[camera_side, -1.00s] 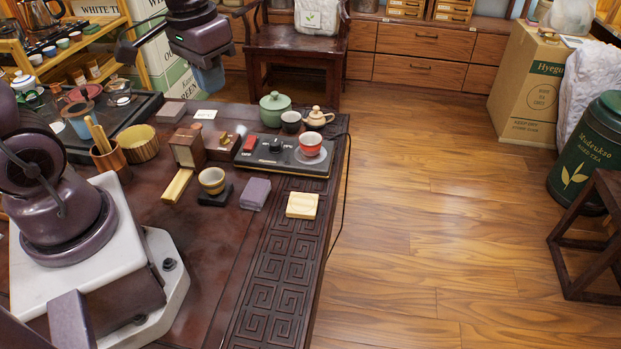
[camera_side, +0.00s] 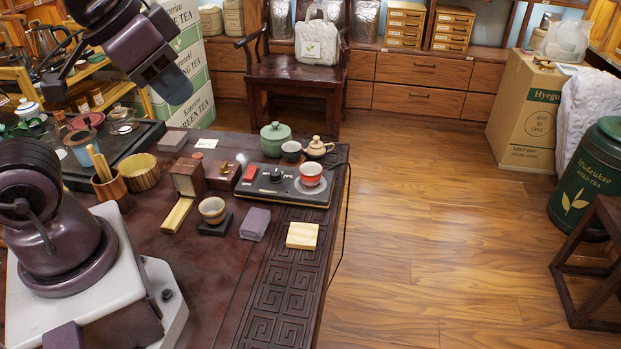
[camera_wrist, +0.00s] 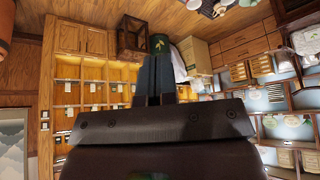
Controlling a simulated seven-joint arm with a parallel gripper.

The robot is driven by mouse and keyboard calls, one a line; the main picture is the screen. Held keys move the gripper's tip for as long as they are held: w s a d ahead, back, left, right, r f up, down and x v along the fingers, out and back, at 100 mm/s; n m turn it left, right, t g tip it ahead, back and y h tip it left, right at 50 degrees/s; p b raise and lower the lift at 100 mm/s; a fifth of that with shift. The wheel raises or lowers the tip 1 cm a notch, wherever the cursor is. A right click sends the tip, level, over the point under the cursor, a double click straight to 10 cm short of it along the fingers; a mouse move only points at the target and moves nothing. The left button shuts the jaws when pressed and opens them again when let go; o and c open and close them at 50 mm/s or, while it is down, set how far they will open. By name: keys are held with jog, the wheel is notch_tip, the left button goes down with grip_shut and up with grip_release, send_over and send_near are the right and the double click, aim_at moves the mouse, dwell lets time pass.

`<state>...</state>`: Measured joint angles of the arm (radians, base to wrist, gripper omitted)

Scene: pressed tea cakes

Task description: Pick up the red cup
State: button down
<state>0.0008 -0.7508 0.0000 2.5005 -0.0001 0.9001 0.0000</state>
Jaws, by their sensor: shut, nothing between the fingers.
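The red cup (camera_side: 311,175) stands upright on the right part of a black appliance (camera_side: 285,187) with a knob and a red switch, near the table's right edge. My gripper (camera_side: 176,88) is at the upper left in the side view, raised above the table's far end and well apart from the cup. In the wrist view the two dark fingers (camera_wrist: 155,82) lie together, shut and empty. The wrist camera faces shelves and floor; I cannot make out the cup there.
A green lidded pot (camera_side: 276,140), a dark cup (camera_side: 291,151) and a small teapot (camera_side: 318,148) stand close behind the red cup. A wooden cup (camera_side: 212,209), a purple block (camera_side: 255,223) and a pale block (camera_side: 301,235) lie in front. A cable runs along the right edge.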

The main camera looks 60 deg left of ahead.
dwell(0.3)
jog(key=shift+c, duration=1.6)
grip_release()
